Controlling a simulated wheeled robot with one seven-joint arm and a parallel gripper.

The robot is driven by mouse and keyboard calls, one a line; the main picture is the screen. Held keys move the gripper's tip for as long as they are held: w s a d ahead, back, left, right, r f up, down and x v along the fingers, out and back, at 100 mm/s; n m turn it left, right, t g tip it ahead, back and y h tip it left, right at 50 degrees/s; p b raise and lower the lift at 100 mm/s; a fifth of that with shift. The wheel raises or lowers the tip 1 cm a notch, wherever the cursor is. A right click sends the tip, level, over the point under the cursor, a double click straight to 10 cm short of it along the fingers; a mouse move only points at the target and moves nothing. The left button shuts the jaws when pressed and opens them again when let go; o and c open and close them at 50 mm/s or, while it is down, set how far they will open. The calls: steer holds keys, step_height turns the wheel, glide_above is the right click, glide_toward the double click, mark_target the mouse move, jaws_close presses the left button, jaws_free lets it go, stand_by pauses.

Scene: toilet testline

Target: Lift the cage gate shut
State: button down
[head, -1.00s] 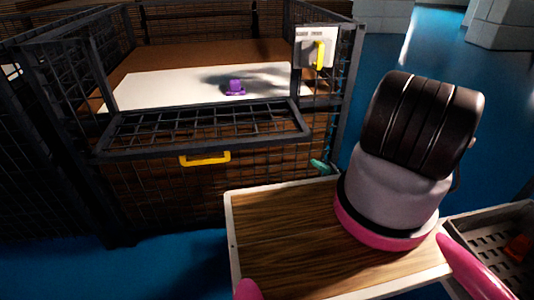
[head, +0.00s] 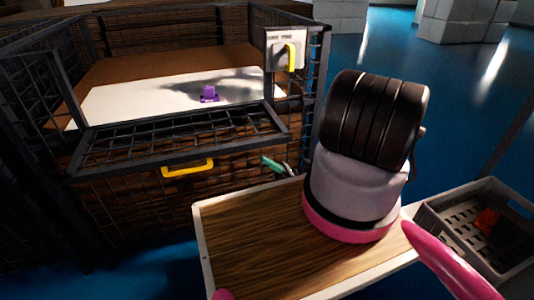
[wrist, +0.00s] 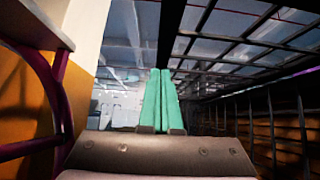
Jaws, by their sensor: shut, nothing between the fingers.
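The cage gate (head: 112,158) is a black mesh panel on the cage front, folded down and tilted outward below the opening. A yellow handle (head: 187,168) hangs at its front edge. My gripper (head: 268,162) shows as green fingers right of the handle, near the gate's right corner and apart from the handle in the picture. My arm hides part of it. In the wrist view the green fingers (wrist: 160,74) are pressed together and empty, with dark mesh (wrist: 255,35) above and to the right. Whether they touch the gate cannot be told.
The cage (head: 318,90) holds a white board (head: 120,100) with a purple object (head: 209,94). A latch box (head: 285,50) with a yellow lever is on the right post. A grey crate (head: 460,205) stands at the right. Blue floor (head: 400,70) is open behind.

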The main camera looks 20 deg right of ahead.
steer(key=shift+a+r, duration=0.1)
steer(key=shift+r, duration=2)
steer(key=shift+r, duration=0.1)
